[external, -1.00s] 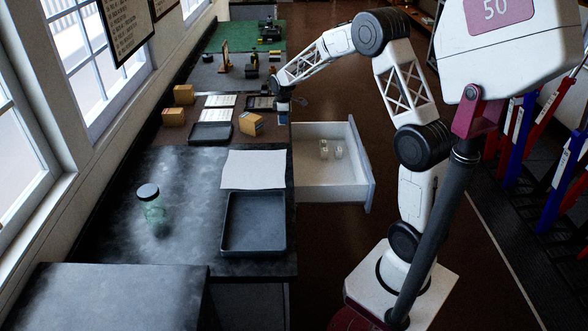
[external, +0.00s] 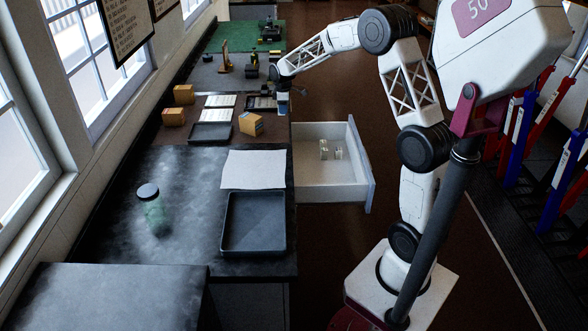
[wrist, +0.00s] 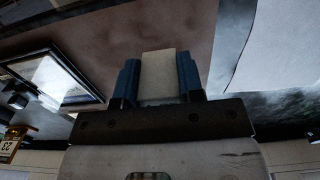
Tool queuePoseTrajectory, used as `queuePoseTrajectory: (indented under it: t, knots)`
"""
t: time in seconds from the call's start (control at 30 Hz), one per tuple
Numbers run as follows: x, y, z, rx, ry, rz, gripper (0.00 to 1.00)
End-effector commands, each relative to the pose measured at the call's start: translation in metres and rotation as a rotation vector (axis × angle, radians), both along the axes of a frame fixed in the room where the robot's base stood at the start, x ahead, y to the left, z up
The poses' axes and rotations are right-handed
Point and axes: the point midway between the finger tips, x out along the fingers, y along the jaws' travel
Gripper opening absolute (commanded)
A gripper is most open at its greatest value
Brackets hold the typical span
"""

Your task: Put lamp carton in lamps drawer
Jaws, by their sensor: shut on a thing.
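My gripper shows in the wrist view (wrist: 158,82), its two blue fingers shut on a pale beige block (wrist: 158,68). I cannot read any label on this block, so I cannot confirm it as the lamp carton. In the external view my gripper (external: 283,94) is above the right edge of the bench, beyond the open drawer; the block is not clear there. The pulled-out white drawer (external: 325,190) holds a few small clear glass pieces (external: 324,149). Its label is not visible.
Orange-brown cartons stand on the bench: one near its right edge (external: 251,124), two by the window (external: 184,94). The drawer has free floor space inside.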

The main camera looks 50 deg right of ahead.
Motion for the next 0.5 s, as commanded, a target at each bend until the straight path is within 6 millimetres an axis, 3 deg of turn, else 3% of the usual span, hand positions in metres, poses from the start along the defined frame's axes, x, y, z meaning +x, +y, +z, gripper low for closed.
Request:
queuePoseTrajectory:
  t: [0.27,0.5]
  knots:
    - [-0.013,-0.044,-0.002,0.000,0.001,-0.220,0.13]
    - [-0.033,-0.101,-0.002,0.001,0.001,-0.525,0.13]
